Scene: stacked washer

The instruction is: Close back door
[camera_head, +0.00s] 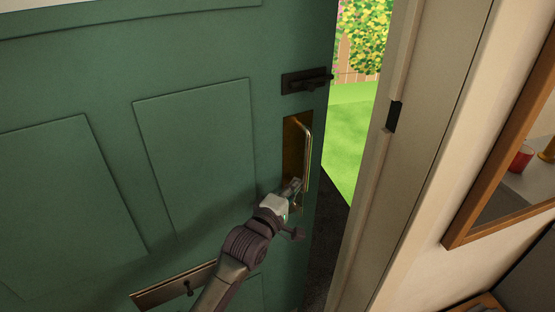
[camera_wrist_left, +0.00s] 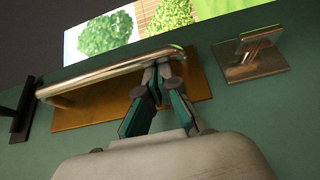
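The green back door (camera_head: 195,150) stands ajar, with a gap along its right edge. A brass pull handle (camera_head: 308,150) on a brass plate is near that edge. My left gripper (camera_head: 293,187) is at the lower end of the handle. In the left wrist view the handle bar (camera_wrist_left: 110,72) runs across, and the gripper's fingertips (camera_wrist_left: 157,72) come close together at the bar near its bent end. They appear shut on it, though the exact contact is partly hidden. My right gripper is in neither view.
A dark latch (camera_head: 305,80) sits above the handle, and a brass mail slot (camera_head: 175,285) is lower on the door. The door frame (camera_head: 400,160) with a dark strike recess is on the right. Grass (camera_head: 350,135) shows through the gap. A wood-framed opening (camera_head: 500,150) is far right.

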